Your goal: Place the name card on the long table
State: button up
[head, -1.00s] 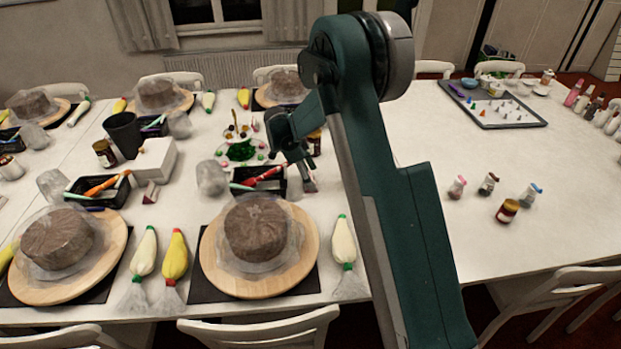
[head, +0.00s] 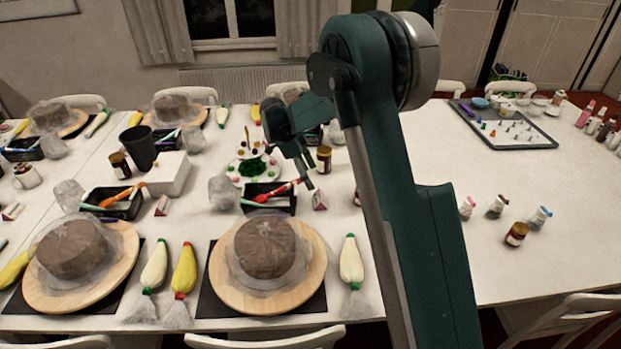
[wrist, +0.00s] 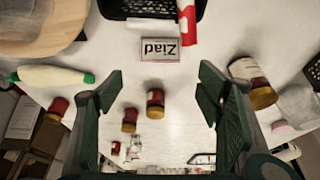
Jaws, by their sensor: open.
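The name card (wrist: 166,49) reads "Ziad", upside down in the wrist view, and stands on the white long table (wrist: 185,115). In the head view the card (head: 319,200) is a small red-and-white tent right of a black tray, by the front place with a cake. My gripper (wrist: 155,85) is open and empty, its two fingers wide apart. The card lies beyond the fingertips, between their lines, and is not touched. In the head view my gripper (head: 304,170) hangs above the table just behind the card.
The black tray (head: 268,197) with a red-tipped tool is close left of the card. Brown jars (wrist: 155,102) stand near the fingers. The cake board (head: 268,297) and a white piping bag (head: 351,263) are in front.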

dwell(0.8)
jog(key=s+d+r+n+t+y, duration=0.1)
jog(key=s+d+r+n, duration=0.35)
jog(key=s+r, duration=0.55)
jog(key=s+d+r+n+t+y, duration=0.2)
jog(key=s+d+r+n, duration=0.3)
jog(key=s+r, duration=0.6)
jog(key=s+d+n+t, duration=0.2)
jog(key=s+d+n, duration=0.1)
jog(key=s, duration=1)
jog(key=s+d+f+n+t+y, duration=0.1)
jog(key=s+n, duration=0.4)
jog(key=s, duration=0.9)
jog(key=shift+d+f+t, duration=0.3)
jog(key=shift+d+t, duration=0.3)
jog(key=shift+d, duration=0.45)
jog(key=shift+o, duration=0.2)
jog(key=shift+s+n, duration=0.1)
jog(key=shift+n, duration=0.15)
